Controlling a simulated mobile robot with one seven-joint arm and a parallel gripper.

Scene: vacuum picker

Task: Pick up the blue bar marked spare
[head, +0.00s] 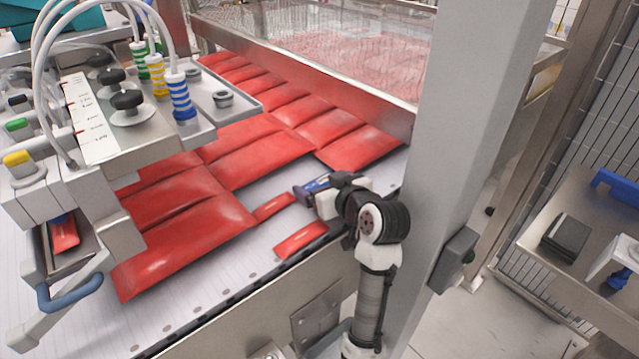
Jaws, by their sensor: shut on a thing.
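My gripper (305,191) reaches left over the pale conveyor top, its fingers dark and low.
Large red packs (190,225) cover the conveyor (75,320). A loose red packet (300,240) lies below my gripper. The vacuum picker (110,150) with banded cups stands at left. A grey post (470,130) rises right of my arm. The side table (560,200) holds a black block.

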